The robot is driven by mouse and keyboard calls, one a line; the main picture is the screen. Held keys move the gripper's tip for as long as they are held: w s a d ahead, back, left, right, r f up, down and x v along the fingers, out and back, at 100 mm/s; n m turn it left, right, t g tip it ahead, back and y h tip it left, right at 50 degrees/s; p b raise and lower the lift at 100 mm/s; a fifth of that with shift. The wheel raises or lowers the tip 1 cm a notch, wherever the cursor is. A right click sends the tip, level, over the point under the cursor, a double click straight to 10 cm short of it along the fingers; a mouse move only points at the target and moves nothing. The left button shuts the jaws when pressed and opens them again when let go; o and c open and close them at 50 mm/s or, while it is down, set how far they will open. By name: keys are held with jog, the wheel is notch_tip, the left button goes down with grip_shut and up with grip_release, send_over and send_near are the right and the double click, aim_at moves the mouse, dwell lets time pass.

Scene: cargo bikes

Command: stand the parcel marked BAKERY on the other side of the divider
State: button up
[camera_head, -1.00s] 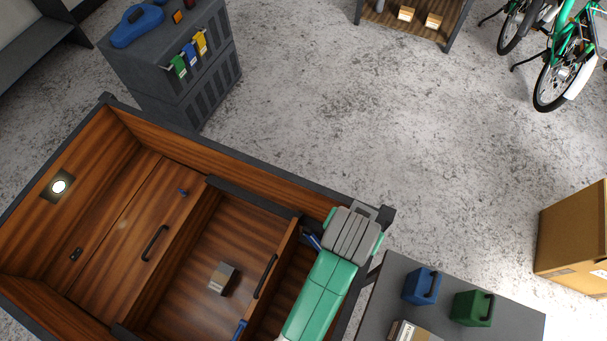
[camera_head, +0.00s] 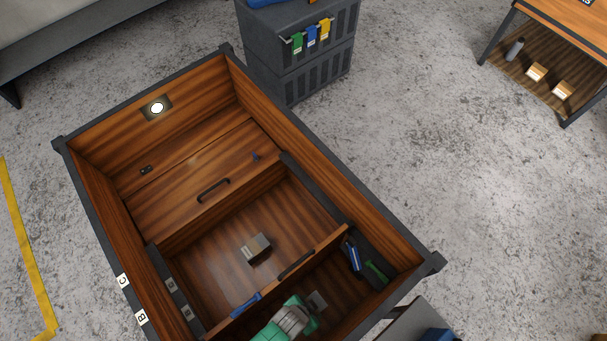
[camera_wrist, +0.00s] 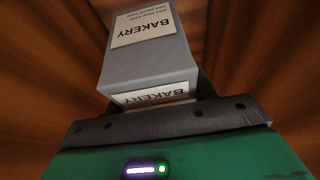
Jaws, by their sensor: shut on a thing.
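The grey parcel marked BAKERY (camera_wrist: 150,62) fills the middle of the wrist view, its label text upside down. My gripper (camera_head: 305,309) is shut on this parcel, though its fingertips are mostly hidden. In the head view the parcel (camera_head: 317,300) is small, beyond my green and grey wrist, over the near compartment on the near side of the divider (camera_head: 323,248). I cannot tell whether it touches the floor. The divider is a wooden board with a black handle and blue latches at its ends.
Another small parcel (camera_head: 256,248) stands in the middle compartment, which has clear floor around it. A green item (camera_head: 375,272) lies by the near compartment's right wall.

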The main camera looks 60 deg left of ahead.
jog(key=shift+s+a+f, duration=0.15)
jog(key=shift+s+f, duration=0.35)
jog(key=shift+s, duration=0.3)
jog(key=shift+f, duration=0.1)
notch_tip(320, 180, down, 10)
jog(key=b, duration=0.5)
jog(key=shift+w, duration=0.1)
jog(key=shift+f+b, duration=0.1)
jog(key=shift+b, duration=0.3)
jog(key=o, duration=1.2)
